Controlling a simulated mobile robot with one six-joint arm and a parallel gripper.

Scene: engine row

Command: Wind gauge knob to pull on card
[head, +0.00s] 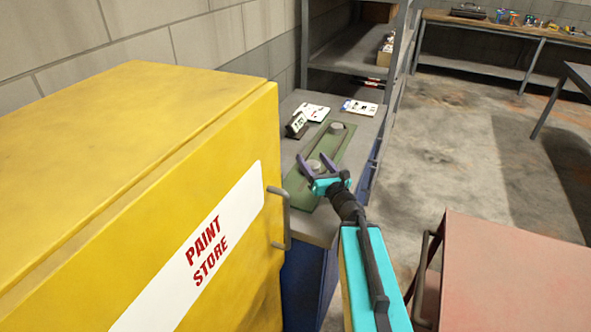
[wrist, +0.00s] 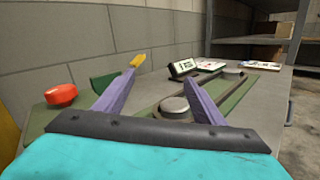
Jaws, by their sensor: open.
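A green panel (head: 329,152) lies on the grey bench with two round grey knobs. The near knob (head: 314,165) shows between my fingers in the wrist view (wrist: 174,108). The far knob (head: 338,127) also shows beyond the right finger (wrist: 233,74). My gripper (head: 305,163) is open over the near end of the panel, its fingers spread around the near knob; I cannot tell whether they touch it. A small dark-framed display (head: 297,124) stands tilted behind the panel. Two white cards, left (head: 313,111) and right (head: 360,107), lie at the back; their writing is too small to read.
In the wrist view, a red round knob (wrist: 61,95) and a green piece (wrist: 103,82) near a yellow tip (wrist: 138,61) lie left. A yellow paint store cabinet (head: 190,190) stands close left of the bench. A reddish cart (head: 510,275) is right. Floor between is clear.

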